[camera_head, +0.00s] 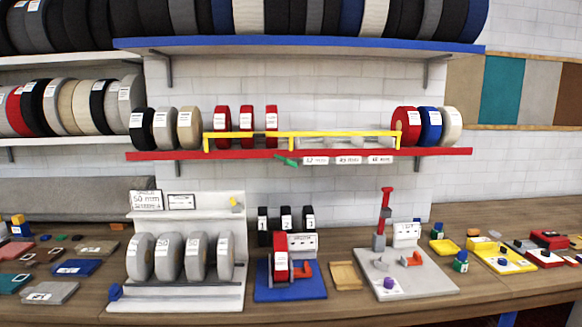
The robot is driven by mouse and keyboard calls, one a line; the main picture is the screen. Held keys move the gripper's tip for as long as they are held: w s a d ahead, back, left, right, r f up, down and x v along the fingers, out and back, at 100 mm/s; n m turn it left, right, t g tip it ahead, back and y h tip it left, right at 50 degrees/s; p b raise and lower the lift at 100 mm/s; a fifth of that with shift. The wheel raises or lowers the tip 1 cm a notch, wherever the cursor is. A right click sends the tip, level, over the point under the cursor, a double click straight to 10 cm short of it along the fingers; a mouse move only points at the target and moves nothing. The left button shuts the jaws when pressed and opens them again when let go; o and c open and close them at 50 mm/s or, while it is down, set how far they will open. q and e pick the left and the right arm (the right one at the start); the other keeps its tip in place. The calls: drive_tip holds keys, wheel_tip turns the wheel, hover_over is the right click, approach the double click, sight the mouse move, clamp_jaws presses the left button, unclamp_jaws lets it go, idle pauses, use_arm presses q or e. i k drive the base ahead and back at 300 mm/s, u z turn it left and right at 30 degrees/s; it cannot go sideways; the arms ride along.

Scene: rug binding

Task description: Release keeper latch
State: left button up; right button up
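A red shelf (175,155) on the white brick wall carries rolls of binding tape. A yellow bar (330,134) runs along the front of this shelf, with uprights at its ends and near its middle. It passes in front of several red rolls (246,120). A small green lever (287,160) sits at the shelf's front edge, below the bar and left of the white labels; it looks like the keeper latch. It lies tilted, its right end lower. I cannot tell whether it is engaged. Neither of my grippers shows in the head view.
Below, the wooden bench (325,312) holds a white rack (190,295) of grey rolls, a blue fixture (290,293) with a red roll, and a grey plate (410,285) with a red-topped post (386,205). A blue shelf (300,43) hangs above. The space before the red shelf is clear.

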sight(292, 164)
drive_tip(key=z, duration=0.3)
drive_tip(key=i, duration=1.15)
drive_tip(key=z, duration=0.6)
